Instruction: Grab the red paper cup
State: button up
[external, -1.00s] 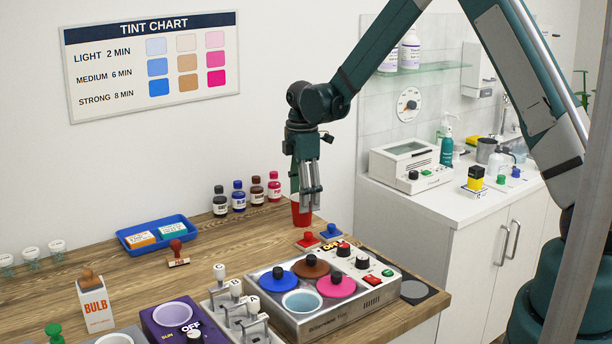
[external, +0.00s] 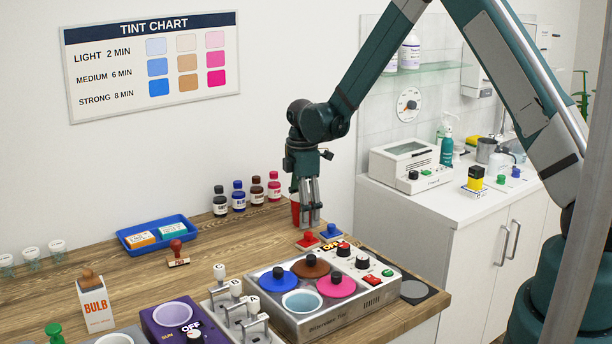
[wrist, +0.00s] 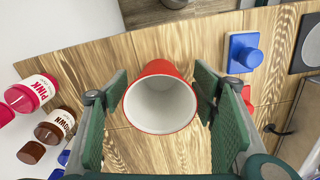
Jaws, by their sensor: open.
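The red paper cup (external: 295,212) stands upright on the wooden counter, near its back right edge. In the external view it is partly hidden behind the fingers of my gripper (external: 311,223), which points down. In the wrist view the cup (wrist: 160,102) shows its round mouth and white, empty inside. It sits between the two green-padded fingers of my gripper (wrist: 160,82), which is open. A gap shows on each side of the cup, narrower at the right finger.
Several dye bottles (external: 238,197) stand left of the cup. A blue knobbed block (external: 330,232) and a red one (external: 307,240) lie in front, near the steel dye unit (external: 350,295). The counter between the bottles and the unit is clear.

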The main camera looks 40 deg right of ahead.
jog(key=shift+c, duration=0.6)
jog(key=c, duration=0.7)
jog(key=shift+o, duration=0.2)
jog(key=shift+r, duration=0.15)
notch_tip(320, 180, up, 10)
jog(key=shift+b, duration=0.3)
dwell(0.4)
